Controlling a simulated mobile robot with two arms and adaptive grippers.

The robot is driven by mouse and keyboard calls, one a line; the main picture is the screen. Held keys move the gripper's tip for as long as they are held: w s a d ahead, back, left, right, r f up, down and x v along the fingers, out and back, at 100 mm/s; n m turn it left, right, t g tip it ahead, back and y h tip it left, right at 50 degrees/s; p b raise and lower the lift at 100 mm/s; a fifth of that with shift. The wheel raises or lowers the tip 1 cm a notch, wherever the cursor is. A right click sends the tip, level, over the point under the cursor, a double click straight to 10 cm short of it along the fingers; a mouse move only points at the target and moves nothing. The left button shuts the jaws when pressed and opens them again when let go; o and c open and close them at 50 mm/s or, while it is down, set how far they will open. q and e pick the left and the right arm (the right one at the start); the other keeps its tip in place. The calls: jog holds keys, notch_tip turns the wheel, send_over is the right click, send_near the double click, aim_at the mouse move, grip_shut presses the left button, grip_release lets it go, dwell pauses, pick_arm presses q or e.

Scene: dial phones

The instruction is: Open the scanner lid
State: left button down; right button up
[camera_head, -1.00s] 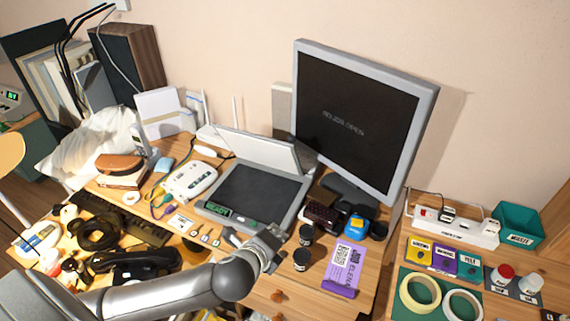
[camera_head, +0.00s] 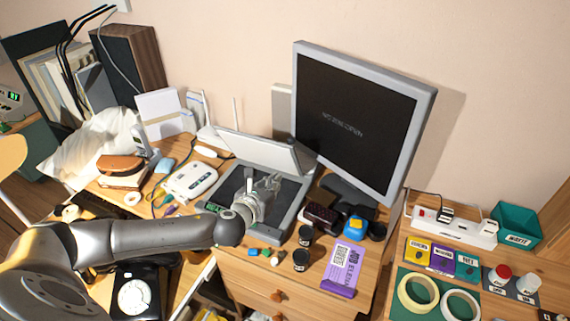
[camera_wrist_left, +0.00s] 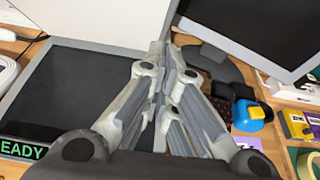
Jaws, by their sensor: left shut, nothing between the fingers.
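The scanner (camera_head: 293,215) sits on the wooden desk in front of the monitor, with its dark glass bare. Its pale lid (camera_head: 258,150) stands raised, tilted up along the back edge. In the left wrist view the lid (camera_wrist_left: 90,20) is at the top, behind the dark glass (camera_wrist_left: 85,90) and the green READY display (camera_wrist_left: 22,150). My left gripper (camera_head: 272,182) is over the right part of the glass, shut and empty. Its fingertips (camera_wrist_left: 168,50) point towards the lid's right side; I cannot tell whether they touch it. My right gripper is not in view.
The monitor (camera_head: 360,120) stands right behind the scanner. Dark jars (camera_head: 301,260) and a purple card stand (camera_head: 343,268) are at the front right. A white device (camera_head: 190,181) lies left of the scanner. A black dial phone (camera_head: 135,292) is below my arm.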

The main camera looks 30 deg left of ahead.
aim_at(292, 159)
pick_arm(q)
jog(key=shift+w+a+r+p, duration=0.15)
jog(key=shift+w+p, duration=0.35)
jog(key=shift+w, duration=1.4)
jog(key=shift+w+a+r+p, duration=0.1)
jog(key=shift+w+p, duration=0.4)
jog(key=shift+w, duration=1.4)
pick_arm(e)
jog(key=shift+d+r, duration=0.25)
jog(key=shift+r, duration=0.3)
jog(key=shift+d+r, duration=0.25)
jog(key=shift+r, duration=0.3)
